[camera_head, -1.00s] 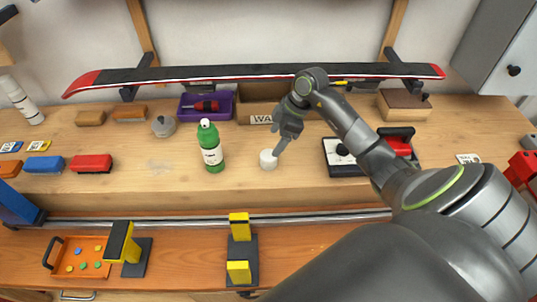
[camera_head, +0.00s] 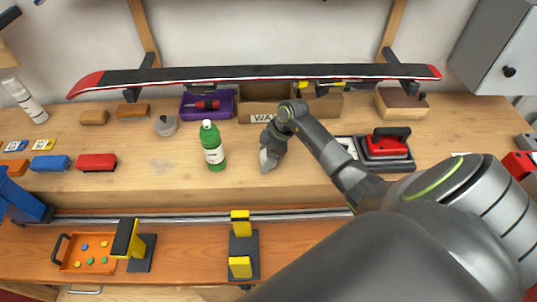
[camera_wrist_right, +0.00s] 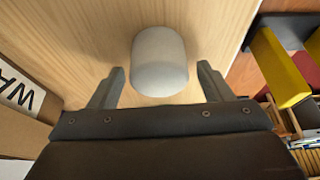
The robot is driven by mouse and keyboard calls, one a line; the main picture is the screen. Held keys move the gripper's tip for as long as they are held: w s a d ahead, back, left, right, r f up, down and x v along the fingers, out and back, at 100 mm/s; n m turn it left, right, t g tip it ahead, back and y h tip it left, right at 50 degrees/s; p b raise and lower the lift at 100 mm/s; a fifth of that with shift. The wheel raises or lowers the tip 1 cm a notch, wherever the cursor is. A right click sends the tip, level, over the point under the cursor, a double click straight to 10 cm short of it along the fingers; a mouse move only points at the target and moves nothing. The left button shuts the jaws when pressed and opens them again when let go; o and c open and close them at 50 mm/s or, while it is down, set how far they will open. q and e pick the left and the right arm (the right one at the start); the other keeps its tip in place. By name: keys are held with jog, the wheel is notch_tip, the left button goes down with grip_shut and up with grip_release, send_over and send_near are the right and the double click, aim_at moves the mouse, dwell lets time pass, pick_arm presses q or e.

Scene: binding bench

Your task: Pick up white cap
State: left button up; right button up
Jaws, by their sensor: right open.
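The white cap (camera_wrist_right: 160,62) stands on the wooden bench in the right wrist view, centred just ahead of the gap between my fingers. My right gripper (camera_wrist_right: 160,84) is open, with one finger on each side of the cap's near end; I cannot tell whether they touch it. In the head view the cap is mostly hidden behind my right gripper (camera_head: 268,160), with a pale bit showing at the fingertips. My left gripper does not show.
A green bottle (camera_head: 213,148) stands left of my right gripper. A cardboard box (camera_head: 257,104) and a purple bin (camera_head: 207,104) are behind.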

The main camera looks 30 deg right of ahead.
jog(key=shift+c, duration=0.3)
jog(key=c, duration=0.6)
jog(key=shift+c, duration=0.2)
